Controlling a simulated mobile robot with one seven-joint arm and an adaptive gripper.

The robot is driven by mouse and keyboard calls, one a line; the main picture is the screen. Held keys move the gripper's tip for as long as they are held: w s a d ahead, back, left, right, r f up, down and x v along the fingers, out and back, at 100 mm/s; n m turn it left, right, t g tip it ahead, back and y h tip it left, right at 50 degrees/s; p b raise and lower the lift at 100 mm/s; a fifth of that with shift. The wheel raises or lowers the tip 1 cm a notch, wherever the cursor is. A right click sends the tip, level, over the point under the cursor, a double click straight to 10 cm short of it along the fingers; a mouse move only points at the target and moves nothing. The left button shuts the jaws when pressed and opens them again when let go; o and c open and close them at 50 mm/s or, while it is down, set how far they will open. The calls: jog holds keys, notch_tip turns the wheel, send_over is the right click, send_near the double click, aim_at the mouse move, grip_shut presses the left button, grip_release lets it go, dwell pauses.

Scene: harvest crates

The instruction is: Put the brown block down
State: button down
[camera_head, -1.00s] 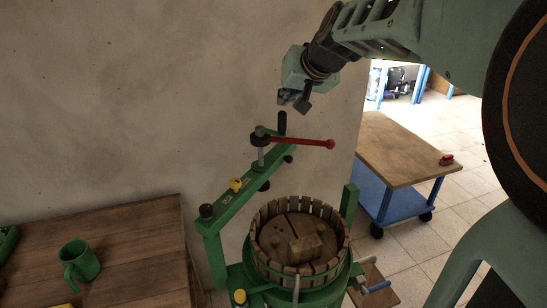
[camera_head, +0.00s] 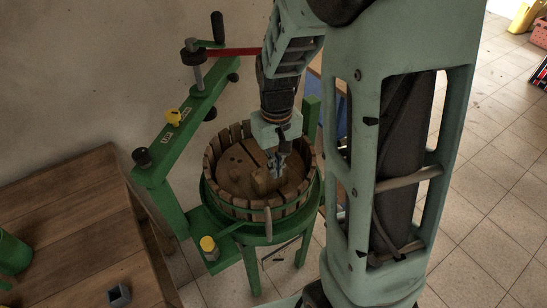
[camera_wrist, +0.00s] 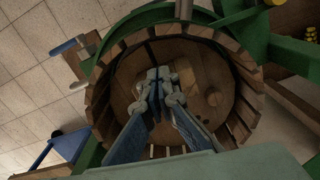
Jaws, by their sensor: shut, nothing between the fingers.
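The brown block (camera_head: 263,182) lies on the round wooden pressing plate (camera_head: 232,178) inside the slatted basket (camera_head: 211,166) of the green press. My gripper (camera_head: 279,170) reaches down into the basket, with its fingertips at the block's right side in the head view. I cannot tell whether they touch it. In the wrist view my gripper (camera_wrist: 156,88) is shut and empty, pointing down at the plate (camera_wrist: 205,75).
The press's green swung-out beam (camera_head: 188,118) with its red handle (camera_head: 235,52) stands left of and behind my gripper. A wooden table (camera_head: 80,225) is at the lower left, with a green mug (camera_head: 14,252) and a small grey box (camera_head: 119,295).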

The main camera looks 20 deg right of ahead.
notch_tip(320, 180, down, 7)
jog(key=shift+f+b, duration=0.1)
jog(key=shift+b, duration=0.2)
jog(key=shift+w, duration=0.1)
jog(key=w, duration=0.3)
jog(key=w+a, duration=0.1)
jog(key=w, duration=0.3)
jog(key=shift+w+a, duration=0.15)
jog(key=shift+a, duration=0.05)
notch_tip(320, 180, up, 10)
jog(key=p, duration=0.7)
